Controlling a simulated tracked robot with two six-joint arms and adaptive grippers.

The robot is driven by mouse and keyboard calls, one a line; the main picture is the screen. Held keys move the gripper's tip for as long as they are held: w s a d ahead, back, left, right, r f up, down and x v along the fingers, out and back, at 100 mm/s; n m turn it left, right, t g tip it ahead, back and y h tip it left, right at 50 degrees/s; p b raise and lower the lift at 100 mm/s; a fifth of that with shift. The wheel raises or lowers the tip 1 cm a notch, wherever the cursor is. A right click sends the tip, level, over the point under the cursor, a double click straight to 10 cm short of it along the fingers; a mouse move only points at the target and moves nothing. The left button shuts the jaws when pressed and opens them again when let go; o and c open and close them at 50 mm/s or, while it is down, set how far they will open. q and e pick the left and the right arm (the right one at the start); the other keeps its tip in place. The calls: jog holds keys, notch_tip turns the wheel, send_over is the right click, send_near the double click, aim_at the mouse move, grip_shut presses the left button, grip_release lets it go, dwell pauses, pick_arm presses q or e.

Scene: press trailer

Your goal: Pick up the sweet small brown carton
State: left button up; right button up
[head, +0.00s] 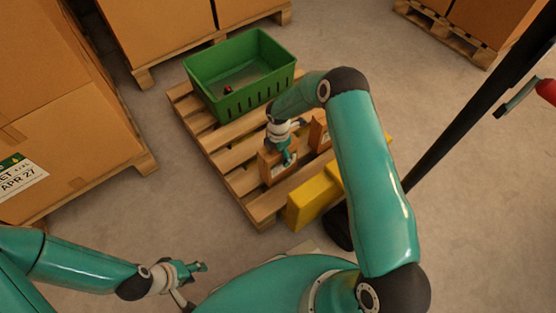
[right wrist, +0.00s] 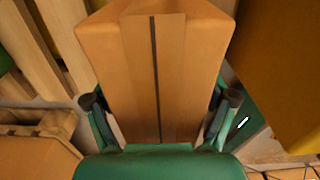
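A small brown carton (head: 272,170) with a pale label stands on the wooden pallet, below my right gripper (head: 286,154). I cannot read its label. In the right wrist view its brown surface with a dark centre seam (right wrist: 154,75) lies between the two spread fingers of my right gripper (right wrist: 160,100), one finger on each side. I see no clear grip on it. A second small brown carton (head: 319,133) stands just to the right, partly hidden by my arm. My left gripper (head: 197,274) is open and empty, low over the floor at the left.
A yellow box (head: 313,200) is at the pallet's front right, close to the cartons. Large cardboard boxes (head: 60,110) stand at left. A black post (head: 470,110) rises at right.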

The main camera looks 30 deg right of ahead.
jog(key=c, duration=1.3)
jog(key=shift+w+r, duration=0.1)
jog(key=shift+c, duration=0.4)
jog(key=shift+r, duration=0.15)
